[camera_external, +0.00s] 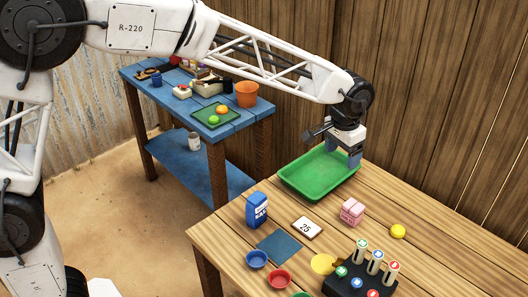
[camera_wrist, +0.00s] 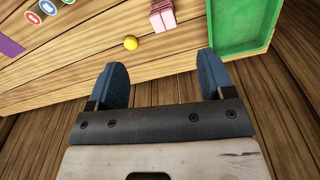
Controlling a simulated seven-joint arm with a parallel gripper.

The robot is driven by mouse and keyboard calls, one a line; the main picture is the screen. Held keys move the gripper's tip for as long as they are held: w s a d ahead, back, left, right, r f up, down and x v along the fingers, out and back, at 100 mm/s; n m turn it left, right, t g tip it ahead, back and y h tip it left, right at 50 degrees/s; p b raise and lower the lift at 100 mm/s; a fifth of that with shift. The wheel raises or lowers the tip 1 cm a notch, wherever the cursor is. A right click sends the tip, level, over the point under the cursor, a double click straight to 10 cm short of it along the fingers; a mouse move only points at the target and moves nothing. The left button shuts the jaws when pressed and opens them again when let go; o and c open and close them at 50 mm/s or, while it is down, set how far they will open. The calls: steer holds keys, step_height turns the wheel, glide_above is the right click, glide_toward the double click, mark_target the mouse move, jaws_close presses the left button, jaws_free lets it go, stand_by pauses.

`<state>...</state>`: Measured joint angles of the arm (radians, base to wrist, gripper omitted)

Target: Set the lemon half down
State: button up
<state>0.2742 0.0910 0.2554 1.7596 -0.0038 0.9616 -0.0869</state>
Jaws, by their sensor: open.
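A small round yellow piece (camera_external: 397,231), which looks like the lemon half, rests on the wooden table, right of the pink block. It also shows in the wrist view (camera_wrist: 130,43), beyond the fingertips and a little to the left. My gripper (camera_external: 343,154) is open, above the far side of the table by the green tray. In the wrist view its two blue fingers (camera_wrist: 161,75) are wide apart with nothing between them. The lemon piece lies clear of both fingers. Which side of it faces up is too small to tell.
The green tray (camera_external: 288,180) is empty. The pink block (camera_external: 351,211), a blue box (camera_external: 257,210), a "25" card (camera_external: 306,228), a dark mat (camera_external: 279,246), small bowls and a black rack (camera_external: 345,281) share the table. The plank wall (camera_external: 430,90) stands close behind.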

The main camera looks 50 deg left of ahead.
steer(key=s+a+r+n+t, duration=0.1)
steer(key=s+a+r, duration=0.3)
steer(key=s+a, duration=0.5)
steer(key=s+a+r, duration=0.3)
steer(key=s+a, duration=0.2)
steer(key=s, duration=0.8)
steer(key=s+a+f, duration=0.2)
steer(key=s+a, duration=0.1)
steer(key=s, duration=0.8)
steer(key=s+a+f+n, duration=0.1)
steer(key=s+a+f, duration=0.1)
steer(key=s, duration=0.9)
steer(key=shift+a+t, duration=0.4)
steer(key=shift+a, duration=0.3)
